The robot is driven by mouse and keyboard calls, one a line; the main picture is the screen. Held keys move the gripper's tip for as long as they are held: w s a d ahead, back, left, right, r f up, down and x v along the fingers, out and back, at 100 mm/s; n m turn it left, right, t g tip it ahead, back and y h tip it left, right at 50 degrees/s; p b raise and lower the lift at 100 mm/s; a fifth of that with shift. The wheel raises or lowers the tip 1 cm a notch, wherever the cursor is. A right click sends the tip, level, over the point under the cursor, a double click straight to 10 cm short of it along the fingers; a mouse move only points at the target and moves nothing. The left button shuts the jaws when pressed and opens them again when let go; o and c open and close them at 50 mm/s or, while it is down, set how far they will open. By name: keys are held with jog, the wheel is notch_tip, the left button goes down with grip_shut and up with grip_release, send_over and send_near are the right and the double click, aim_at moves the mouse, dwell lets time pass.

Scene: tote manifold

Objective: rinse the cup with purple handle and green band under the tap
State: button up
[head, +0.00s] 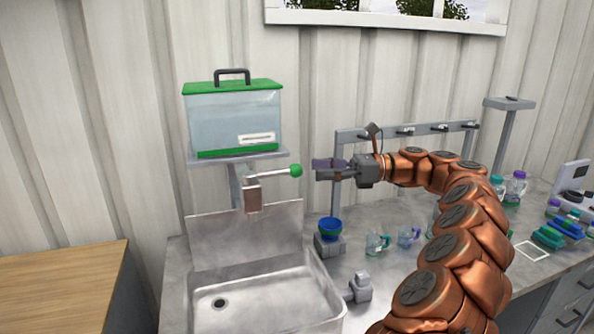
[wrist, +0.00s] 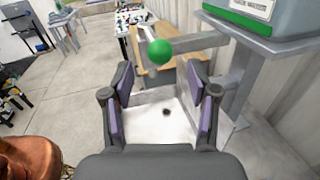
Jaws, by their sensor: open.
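Several small clear cups stand on the counter right of the sink. One cup (head: 377,244) has green colouring and another (head: 408,237) looks blue-purple. They are too small to tell which has the purple handle and green band. The tap (head: 253,195) hangs over the sink (head: 265,300) below a water tank (head: 235,118). Its lever ends in a green ball (head: 295,170), which also shows in the wrist view (wrist: 160,51). My gripper (head: 318,169) is open and empty, just right of the ball. In the wrist view my gripper (wrist: 160,85) has the ball ahead, between its spread fingers.
A rack with pegs (head: 405,131) stands behind my arm. A grey block fixture (head: 360,287) is at the sink's right edge. A wooden table (head: 60,285) is at left.

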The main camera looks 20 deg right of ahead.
aim_at(297, 170)
jog(key=shift+p+x, duration=0.5)
jog(key=shift+x, duration=2.6)
jog(key=shift+f, duration=0.1)
jog(key=shift+c, duration=0.4)
grip_shut()
